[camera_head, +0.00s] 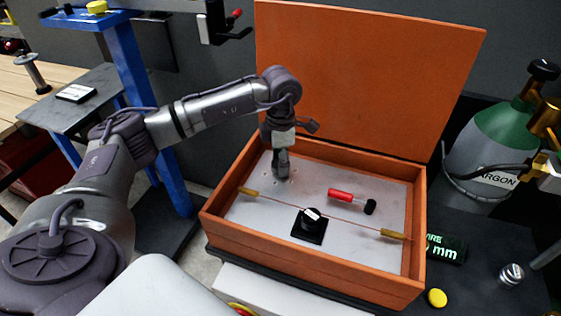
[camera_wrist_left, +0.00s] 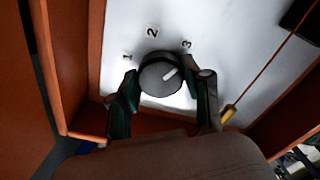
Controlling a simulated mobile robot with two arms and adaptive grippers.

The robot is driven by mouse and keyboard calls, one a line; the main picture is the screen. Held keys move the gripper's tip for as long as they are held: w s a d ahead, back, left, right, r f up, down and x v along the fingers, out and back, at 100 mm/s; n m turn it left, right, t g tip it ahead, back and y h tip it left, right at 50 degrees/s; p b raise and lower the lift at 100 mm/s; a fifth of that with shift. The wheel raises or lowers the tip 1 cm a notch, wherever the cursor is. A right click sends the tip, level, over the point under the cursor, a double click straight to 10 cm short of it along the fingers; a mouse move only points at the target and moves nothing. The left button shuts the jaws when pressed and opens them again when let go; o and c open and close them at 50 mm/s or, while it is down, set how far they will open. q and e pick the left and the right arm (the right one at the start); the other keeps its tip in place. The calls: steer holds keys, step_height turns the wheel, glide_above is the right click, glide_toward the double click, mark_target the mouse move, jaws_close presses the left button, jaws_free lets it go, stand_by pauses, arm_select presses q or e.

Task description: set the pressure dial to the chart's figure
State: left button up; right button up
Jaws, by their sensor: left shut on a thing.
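A round grey dial (camera_wrist_left: 158,76) with a white pointer line sits on the pale panel (camera_head: 350,235) inside an open orange box (camera_head: 320,275). The figures 1, 2 and 3 stand around it in the left wrist view. Its pointer line slants up and right, towards the 3. My left gripper (camera_head: 281,172) reaches down into the box and is shut on the dial, one finger on each side. In the head view the gripper hides the dial. I cannot make out a chart with a readable figure. My right gripper is not in view.
The raised orange lid (camera_head: 360,75) stands behind. A green-topped argon bottle (camera_head: 500,140) and a wire display (camera_head: 447,248) are right.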

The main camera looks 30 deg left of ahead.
arm_select(q)
steer(key=shift+r, duration=0.1)
stand_by(0.3)
steer(key=o, duration=1.2)
steer(key=shift+c, duration=0.2)
step_height(320, 180, up, 12)
